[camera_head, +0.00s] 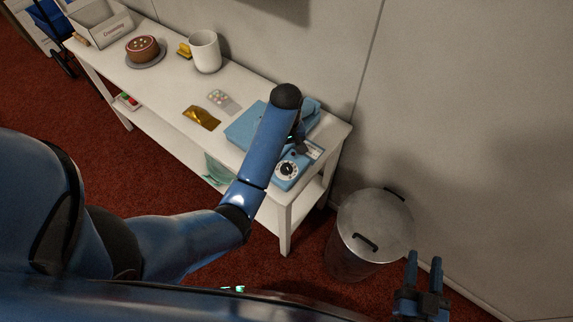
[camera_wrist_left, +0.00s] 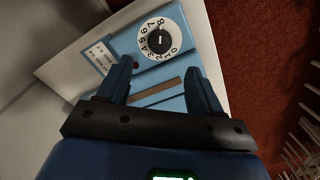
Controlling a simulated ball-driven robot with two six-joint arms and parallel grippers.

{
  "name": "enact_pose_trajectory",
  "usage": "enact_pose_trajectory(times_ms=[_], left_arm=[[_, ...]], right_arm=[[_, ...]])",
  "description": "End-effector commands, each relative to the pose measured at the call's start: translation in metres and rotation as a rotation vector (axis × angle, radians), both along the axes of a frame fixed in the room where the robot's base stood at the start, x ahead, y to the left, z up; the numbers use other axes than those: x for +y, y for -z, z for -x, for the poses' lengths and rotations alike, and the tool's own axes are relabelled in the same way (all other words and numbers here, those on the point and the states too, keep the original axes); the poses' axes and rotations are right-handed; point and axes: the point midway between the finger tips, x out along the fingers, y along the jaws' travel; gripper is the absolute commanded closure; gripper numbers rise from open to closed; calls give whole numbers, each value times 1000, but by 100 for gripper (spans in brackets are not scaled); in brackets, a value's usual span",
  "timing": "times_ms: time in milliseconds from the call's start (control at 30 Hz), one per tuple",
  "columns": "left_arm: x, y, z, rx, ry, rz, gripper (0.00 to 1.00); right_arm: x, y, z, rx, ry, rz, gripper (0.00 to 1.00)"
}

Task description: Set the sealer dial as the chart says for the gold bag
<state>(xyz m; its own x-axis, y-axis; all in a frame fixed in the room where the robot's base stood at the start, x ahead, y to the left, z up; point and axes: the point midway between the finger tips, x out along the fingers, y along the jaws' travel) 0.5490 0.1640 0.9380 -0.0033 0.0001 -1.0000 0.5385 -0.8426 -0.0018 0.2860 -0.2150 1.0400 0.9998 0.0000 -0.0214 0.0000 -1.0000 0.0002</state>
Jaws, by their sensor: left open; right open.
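The blue sealer (camera_head: 246,124) lies at the right end of the white table. Its round dial (camera_head: 288,169), a black knob on a white numbered disc, also shows in the left wrist view (camera_wrist_left: 158,42); its exact setting is too small to read surely. A white printed label (camera_wrist_left: 100,56) sits beside the dial, its text too small to read. The gold bag (camera_head: 203,117) lies flat left of the sealer. My left gripper (camera_head: 300,147) is open and empty above the sealer, pointing toward the dial without touching it. My right gripper (camera_head: 425,268) is open and empty, off the table.
A card with coloured spots (camera_head: 222,101) lies beside the gold bag. A white mug (camera_head: 205,52), a cake (camera_head: 142,48) and a white box (camera_head: 103,27) stand further left. A lidded metal bin (camera_head: 373,222) stands right of the table. The wall runs behind the table.

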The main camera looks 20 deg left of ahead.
Motion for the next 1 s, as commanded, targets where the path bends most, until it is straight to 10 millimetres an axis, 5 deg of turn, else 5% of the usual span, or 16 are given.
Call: enact_pose_trajectory(times_ms=[500, 1000], left_arm=[[0, 76, 1, 0, 1, 0, 34], [0, 87, 0, -3, 1, 1, 36]], right_arm=[[0, -3, 0, 0, 0, 0, 57], [0, -3, 0, 0, 0, 0, 57]])
